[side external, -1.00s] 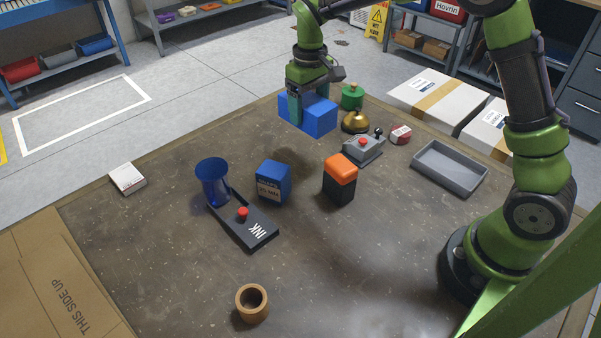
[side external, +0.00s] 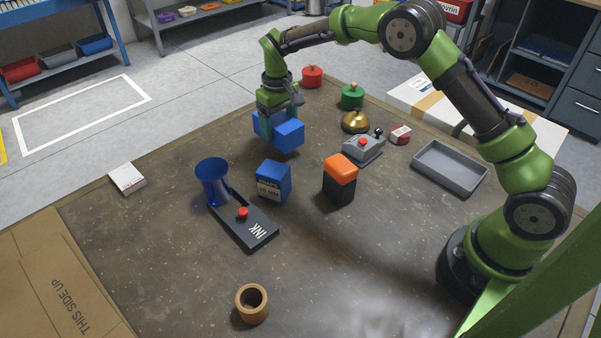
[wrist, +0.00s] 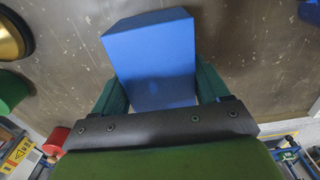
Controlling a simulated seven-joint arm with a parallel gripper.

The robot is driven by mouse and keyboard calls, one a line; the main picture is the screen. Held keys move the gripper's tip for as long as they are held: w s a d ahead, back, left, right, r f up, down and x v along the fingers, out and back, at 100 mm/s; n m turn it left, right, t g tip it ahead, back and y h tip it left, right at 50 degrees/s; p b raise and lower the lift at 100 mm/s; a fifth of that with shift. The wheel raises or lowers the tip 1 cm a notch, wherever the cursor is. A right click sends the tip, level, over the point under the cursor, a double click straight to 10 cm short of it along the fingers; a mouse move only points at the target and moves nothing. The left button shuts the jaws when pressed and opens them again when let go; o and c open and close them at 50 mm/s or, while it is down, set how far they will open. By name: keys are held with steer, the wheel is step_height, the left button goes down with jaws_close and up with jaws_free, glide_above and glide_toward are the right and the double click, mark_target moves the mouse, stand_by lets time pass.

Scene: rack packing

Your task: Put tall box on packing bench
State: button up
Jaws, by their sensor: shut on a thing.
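My gripper (side external: 279,125) is shut on a plain blue box (side external: 288,136), most likely the tall box. In the wrist view the blue box (wrist: 155,58) sits between the two green fingers of my gripper (wrist: 160,90), one on each side. The box is over the far part of the brown packing bench (side external: 170,260), low and close to its surface. I cannot tell whether its underside touches the bench.
In front of the held box stand a labelled blue box (side external: 273,181), an orange-and-black box (side external: 340,179) and a blue cup (side external: 212,182) by a black tray (side external: 250,228). A brass bell (side external: 355,122) and grey control box (side external: 363,148) are to its right. Bench space to its left is clear.

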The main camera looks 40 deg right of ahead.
steer(key=shift+f, duration=1.3)
steer(key=shift+f, duration=0.2)
steer(key=o, duration=1.4)
